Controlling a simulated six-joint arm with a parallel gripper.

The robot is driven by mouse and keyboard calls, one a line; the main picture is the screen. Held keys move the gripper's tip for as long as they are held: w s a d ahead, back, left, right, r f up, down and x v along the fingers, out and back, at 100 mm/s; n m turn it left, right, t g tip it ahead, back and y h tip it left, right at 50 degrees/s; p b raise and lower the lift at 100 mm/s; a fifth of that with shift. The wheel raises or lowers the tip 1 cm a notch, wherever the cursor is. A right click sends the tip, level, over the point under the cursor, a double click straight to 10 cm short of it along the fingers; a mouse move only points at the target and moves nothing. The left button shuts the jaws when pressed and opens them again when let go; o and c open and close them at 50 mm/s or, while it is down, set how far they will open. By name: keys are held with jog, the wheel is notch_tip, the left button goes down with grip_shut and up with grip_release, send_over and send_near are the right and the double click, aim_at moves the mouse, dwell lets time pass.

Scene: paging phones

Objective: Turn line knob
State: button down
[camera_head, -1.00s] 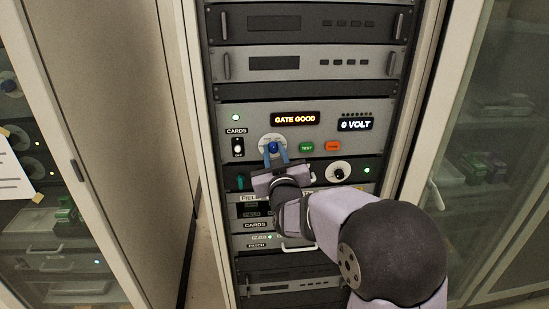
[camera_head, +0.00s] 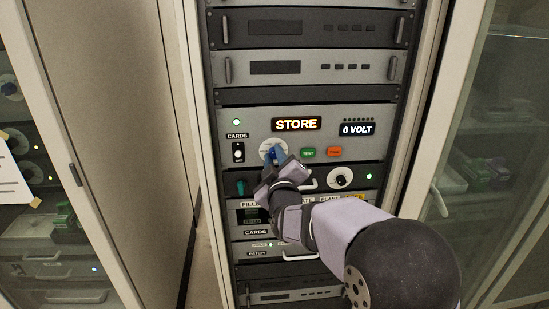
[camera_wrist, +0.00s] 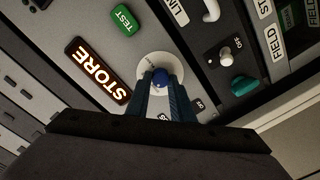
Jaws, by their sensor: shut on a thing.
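A blue knob (camera_wrist: 161,78) sits on a round white dial (camera_wrist: 148,66) on the grey panel. My gripper (camera_head: 277,153) is shut on this knob, with a blue finger on each side of it. In the wrist view my gripper (camera_wrist: 160,90) is tilted against the panel lettering. The fingers hide part of the dial, and its markings are too small to read. The lit display (camera_head: 297,124) above the dial reads STORE.
Green TEST (camera_head: 308,153) and orange (camera_head: 334,152) buttons sit right of the dial. Below are a black knob on a white dial (camera_head: 341,177), a green knob (camera_wrist: 244,85) and pull handles. The cabinet frame flanks the rack.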

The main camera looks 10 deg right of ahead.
dwell(0.3)
jog(key=c, duration=1.5)
grip_release()
jog(key=shift+c, duration=0.2)
jog(key=shift+s, duration=0.15)
jog(key=s+b, duration=0.2)
jog(key=s, duration=0.5)
jog(key=shift+b, duration=0.4)
jog(key=shift+r, duration=0.1)
